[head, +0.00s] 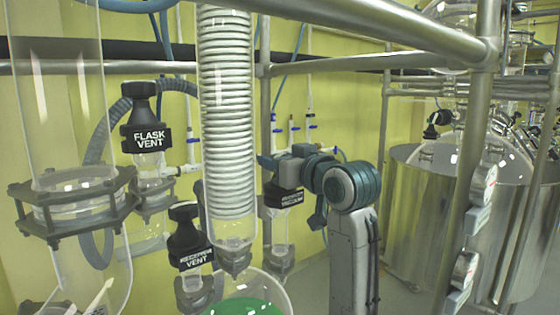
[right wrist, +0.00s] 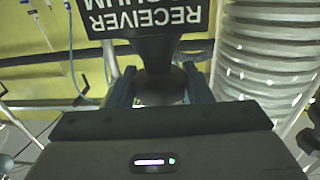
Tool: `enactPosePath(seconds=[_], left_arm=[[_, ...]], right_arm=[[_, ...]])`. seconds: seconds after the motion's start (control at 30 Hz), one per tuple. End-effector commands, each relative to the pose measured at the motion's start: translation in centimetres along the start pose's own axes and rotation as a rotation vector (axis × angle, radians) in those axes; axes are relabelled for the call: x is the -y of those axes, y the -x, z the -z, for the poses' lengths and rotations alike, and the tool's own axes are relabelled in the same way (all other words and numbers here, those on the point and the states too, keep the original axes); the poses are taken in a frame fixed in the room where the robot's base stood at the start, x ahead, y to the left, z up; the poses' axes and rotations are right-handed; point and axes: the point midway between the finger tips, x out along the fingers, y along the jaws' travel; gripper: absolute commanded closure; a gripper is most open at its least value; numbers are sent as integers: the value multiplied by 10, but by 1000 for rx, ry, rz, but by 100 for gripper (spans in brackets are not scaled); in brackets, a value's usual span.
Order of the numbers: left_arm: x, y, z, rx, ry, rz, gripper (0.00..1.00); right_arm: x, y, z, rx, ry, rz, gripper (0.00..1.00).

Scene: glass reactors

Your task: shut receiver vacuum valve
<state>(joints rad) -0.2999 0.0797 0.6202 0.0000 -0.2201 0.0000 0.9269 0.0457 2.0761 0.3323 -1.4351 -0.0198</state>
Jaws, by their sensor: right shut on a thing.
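The receiver vacuum valve (head: 283,195) has a black label block with white lettering and sits right of the coiled glass condenser in the head view. My right gripper (head: 272,163) is at its top, coming from the right, and hides the knob there. In the right wrist view the valve's label (right wrist: 150,15) appears upside down. Its black knob (right wrist: 160,82) lies between the two fingers of my right gripper (right wrist: 160,92), which is shut on it. The handle's exact turn cannot be told. My left gripper is not in view.
The coiled condenser (head: 226,110) stands close left of the valve. The receiver vent valve (head: 188,240) and flask vent valve (head: 146,135) are further left. A metal frame post (head: 470,160) and rails cross the right and top. A steel vessel (head: 415,220) stands at the right.

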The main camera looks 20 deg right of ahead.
Motion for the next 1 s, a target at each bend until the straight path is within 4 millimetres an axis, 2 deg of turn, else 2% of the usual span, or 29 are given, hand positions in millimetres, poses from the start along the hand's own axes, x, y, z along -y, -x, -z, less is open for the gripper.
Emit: enactPosePath(seconds=[0.4,0.73,0.77,0.83,1.0], left_arm=[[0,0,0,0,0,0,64],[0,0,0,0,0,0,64],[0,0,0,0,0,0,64],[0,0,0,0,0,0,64],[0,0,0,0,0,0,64]], right_arm=[[2,0,0,-1,-6,-292,75],[0,0,0,0,-1,-343,75],[0,0,0,0,-1,-343,53],[0,0,0,0,-1,-343,40],[0,0,0,0,-1,-342,40]])
